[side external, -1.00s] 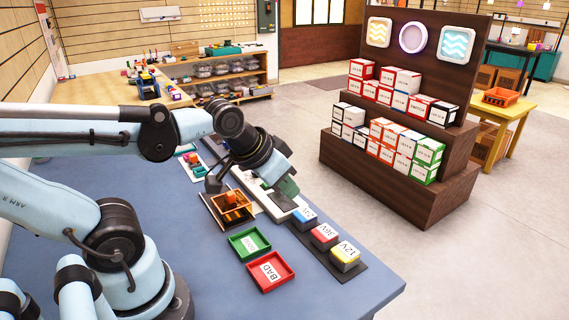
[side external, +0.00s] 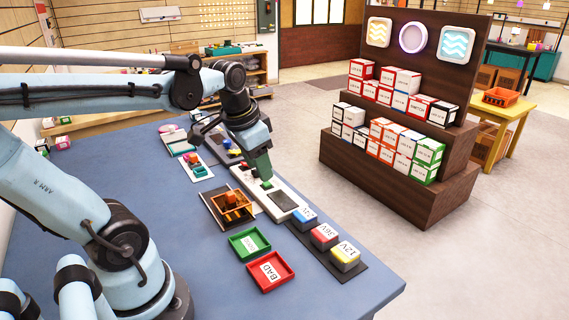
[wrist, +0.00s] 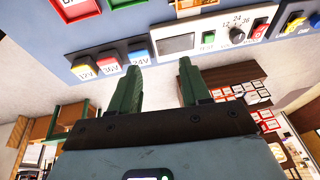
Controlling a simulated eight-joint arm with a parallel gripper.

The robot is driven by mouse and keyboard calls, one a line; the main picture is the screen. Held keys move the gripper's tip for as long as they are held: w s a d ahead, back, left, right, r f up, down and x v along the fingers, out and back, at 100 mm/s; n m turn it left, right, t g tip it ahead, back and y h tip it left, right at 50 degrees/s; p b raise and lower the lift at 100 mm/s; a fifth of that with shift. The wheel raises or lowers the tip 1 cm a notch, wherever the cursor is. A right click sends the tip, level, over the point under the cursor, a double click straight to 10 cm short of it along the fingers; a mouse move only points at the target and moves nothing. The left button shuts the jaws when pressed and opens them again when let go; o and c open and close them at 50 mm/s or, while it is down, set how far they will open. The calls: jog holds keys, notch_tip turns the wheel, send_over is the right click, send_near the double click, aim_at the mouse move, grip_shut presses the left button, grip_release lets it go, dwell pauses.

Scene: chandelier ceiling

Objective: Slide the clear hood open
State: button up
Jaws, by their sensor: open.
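A long white test panel (side external: 258,190) lies on the blue table and also shows at the top of the wrist view (wrist: 212,53). It carries a dark rectangular window (wrist: 178,43), a green button (wrist: 208,38), a black knob (wrist: 237,35) marked 12, 24 and 36, and a red switch (wrist: 260,25). I cannot clearly make out the clear hood in either view. My gripper (side external: 266,184) points down over the panel; whether it touches is unclear. In the wrist view its two green fingers (wrist: 158,82) are apart with nothing between them.
Blue, red and yellow blocks marked 24V, 36V and 12V (side external: 346,254) stand on a dark strip at the right. An orange-brown tray (side external: 232,206), a green tray (side external: 250,243) and a red BAD tray (side external: 270,271) lie in front.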

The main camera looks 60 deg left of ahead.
aim_at(230, 193)
jog(key=s+a+r+g+h, duration=0.1)
jog(key=s+a+r+g, duration=0.2)
jog(key=a, duration=0.5)
jog(key=shift+s+a+f, duration=0.1)
jog(key=shift+s+f, duration=0.05)
jog(key=shift+f, duration=3.1)
jog(key=shift+s+a+f, duration=0.1)
jog(key=shift+f, duration=3.15)
grip_shut()
